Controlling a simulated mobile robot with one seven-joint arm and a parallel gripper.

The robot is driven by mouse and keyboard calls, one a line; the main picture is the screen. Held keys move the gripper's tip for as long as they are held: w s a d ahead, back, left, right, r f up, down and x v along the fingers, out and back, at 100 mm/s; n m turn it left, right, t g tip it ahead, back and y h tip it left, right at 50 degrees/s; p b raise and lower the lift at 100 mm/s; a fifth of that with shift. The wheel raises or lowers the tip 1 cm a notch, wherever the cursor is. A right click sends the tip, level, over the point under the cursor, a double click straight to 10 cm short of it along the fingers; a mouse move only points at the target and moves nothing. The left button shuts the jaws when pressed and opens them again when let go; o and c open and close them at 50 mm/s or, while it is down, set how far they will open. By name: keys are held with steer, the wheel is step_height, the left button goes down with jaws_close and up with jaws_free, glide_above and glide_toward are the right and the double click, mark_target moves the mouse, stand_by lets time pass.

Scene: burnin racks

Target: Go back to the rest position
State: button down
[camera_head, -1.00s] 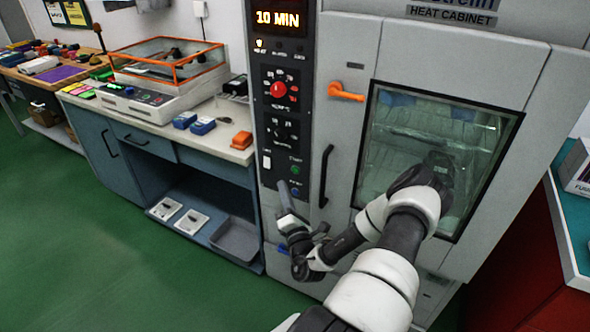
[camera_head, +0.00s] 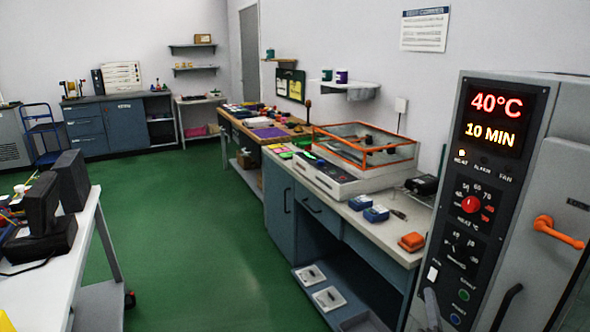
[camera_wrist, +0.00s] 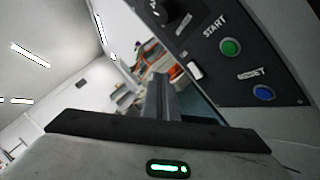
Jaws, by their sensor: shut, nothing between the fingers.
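My gripper (camera_wrist: 163,95) shows in the wrist view with its fingers shut and nothing between them. It is beside the heat cabinet's control panel (camera_wrist: 235,60), close to the green START button (camera_wrist: 230,47) and a blue button (camera_wrist: 264,93), and does not appear to press either. In the head view only a grey tip of my gripper (camera_head: 431,308) shows at the bottom edge, in front of the panel's lower part. The rest of my arm is out of the head view. The cabinet display (camera_head: 490,118) reads 40°C and 10 MIN.
The heat cabinet's orange handle (camera_head: 556,231) juts out at the right. A counter (camera_head: 385,232) with blue boxes and an orange-framed case (camera_head: 365,147) stands left of it. A white table (camera_head: 62,255) is at the left. Green floor (camera_head: 190,230) between is clear.

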steer(key=a+r+n+g+y, duration=0.2)
steer(key=a+r+n+y, duration=0.2)
steer(key=a+n+y, duration=0.3)
steer(key=w+a+r+n+g+y, duration=0.1)
steer(key=a+r+n+g+y, duration=0.1)
steer(key=a+r+n+y, duration=0.45)
steer(key=a+r+n+g+y, duration=0.2)
steer(key=a+n+y, duration=0.3)
steer(key=a, duration=0.4)
steer(key=s+a+r+n+g+h, duration=0.1)
steer(key=s+a+r+n+g, duration=0.1)
steer(key=s+a+n+g, duration=0.6)
steer(key=s+a+r+n+g+h, duration=0.1)
steer(key=s+a+r+n+g, duration=0.2)
steer(key=s+a+n+g, duration=0.5)
steer(key=s+d+r+n+t+h, duration=0.1)
steer(key=s+r+n+h, duration=0.1)
steer(key=s+n+h, duration=0.5)
steer(key=s+d+r+n+t+h, duration=0.3)
steer(key=d+r+n+t+h, duration=0.35)
steer(key=d, duration=0.45)
step_height(320, 180, up, 17)
steer(key=n+y+p, duration=0.1)
steer(key=p, duration=1.5)
steer(key=shift+y, duration=0.4)
steer(key=shift+a+f+g, duration=0.1)
steer(key=shift+g, duration=0.15)
